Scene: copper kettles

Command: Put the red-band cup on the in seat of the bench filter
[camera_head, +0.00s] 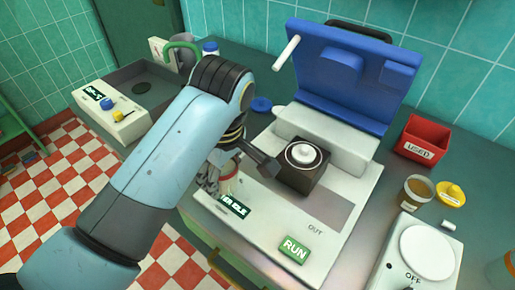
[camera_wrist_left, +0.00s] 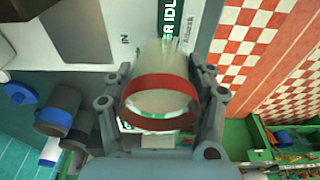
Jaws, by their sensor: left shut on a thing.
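The bench filter (camera_head: 352,180) is a white machine with its blue lid (camera_head: 335,75) standing open. It has an OUT label, a green RUN button (camera_head: 293,249) and a small display. The IN label (camera_wrist_left: 125,40) shows in the left wrist view. My left gripper (camera_wrist_left: 161,110) is shut on the red-band cup (camera_wrist_left: 160,88), with its fingers on both sides of the red band. In the head view my left gripper (camera_head: 219,180) is at the filter's left front edge, near the display. The arm hides much of the cup and the in side. My right gripper is not in view.
A dark block with a white round top (camera_head: 303,154) stands on the filter. A red USED bin (camera_head: 422,138), an amber jar (camera_head: 415,190), a yellow lidded item (camera_head: 450,194) and a white round-topped device (camera_head: 425,250) stand to the right.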

